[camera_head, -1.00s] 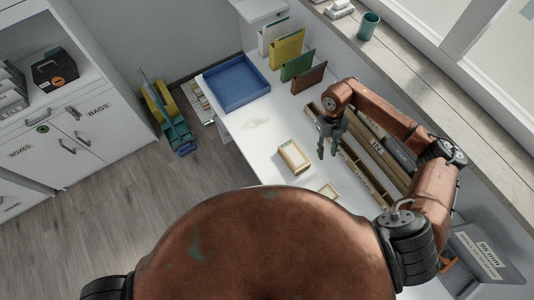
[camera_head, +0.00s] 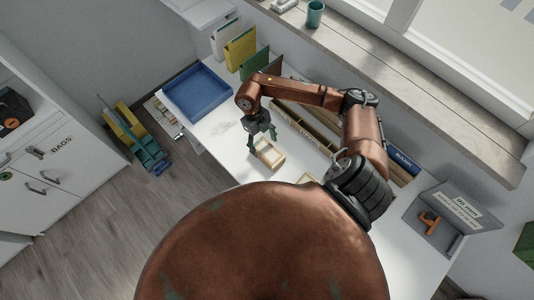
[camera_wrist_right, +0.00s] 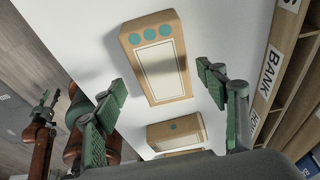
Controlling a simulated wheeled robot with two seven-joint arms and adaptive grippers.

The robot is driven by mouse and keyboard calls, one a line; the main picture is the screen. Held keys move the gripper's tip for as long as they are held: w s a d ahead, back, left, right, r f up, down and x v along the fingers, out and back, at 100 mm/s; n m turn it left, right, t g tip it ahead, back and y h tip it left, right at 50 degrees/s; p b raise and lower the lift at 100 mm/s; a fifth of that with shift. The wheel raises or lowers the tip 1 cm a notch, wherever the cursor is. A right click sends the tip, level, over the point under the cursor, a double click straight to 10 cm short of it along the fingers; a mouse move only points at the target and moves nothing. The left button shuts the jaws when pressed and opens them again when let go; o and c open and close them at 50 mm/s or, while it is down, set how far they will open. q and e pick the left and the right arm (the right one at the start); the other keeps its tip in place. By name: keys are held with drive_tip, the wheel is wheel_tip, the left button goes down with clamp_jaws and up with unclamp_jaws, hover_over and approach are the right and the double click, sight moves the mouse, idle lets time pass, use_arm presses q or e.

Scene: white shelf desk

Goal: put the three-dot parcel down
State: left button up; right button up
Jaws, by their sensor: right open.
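The three-dot parcel (camera_wrist_right: 158,60) is a tan box with a white panel and a row of teal dots. It lies flat on the white desk (camera_head: 222,138); in the head view the parcel (camera_head: 270,155) is partly hidden by my right gripper (camera_head: 262,140). In the wrist view my right gripper (camera_wrist_right: 160,82) is open, its green-padded fingers apart on either side of the parcel and not touching it. My left gripper (camera_wrist_right: 45,105) shows small at the left of the wrist view; its jaw state is unclear.
Another tan parcel (camera_wrist_right: 176,131) with one teal mark lies nearer the wrist. A blue tray (camera_head: 198,92) stands at the desk's far end, beside upright coloured folders (camera_head: 240,50). A labelled wooden rack (camera_head: 300,130) runs along the wall side. Desk between tray and parcel is clear.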

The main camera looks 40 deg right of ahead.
sight(267, 151)
drive_tip(key=shift+o, duration=0.9)
drive_tip(key=x, duration=0.4)
drive_tip(key=shift+s+d, duration=0.15)
drive_tip(key=shift+s, duration=0.1)
drive_tip(key=shift+c, duration=0.2)
drive_tip(key=c, duration=1.5)
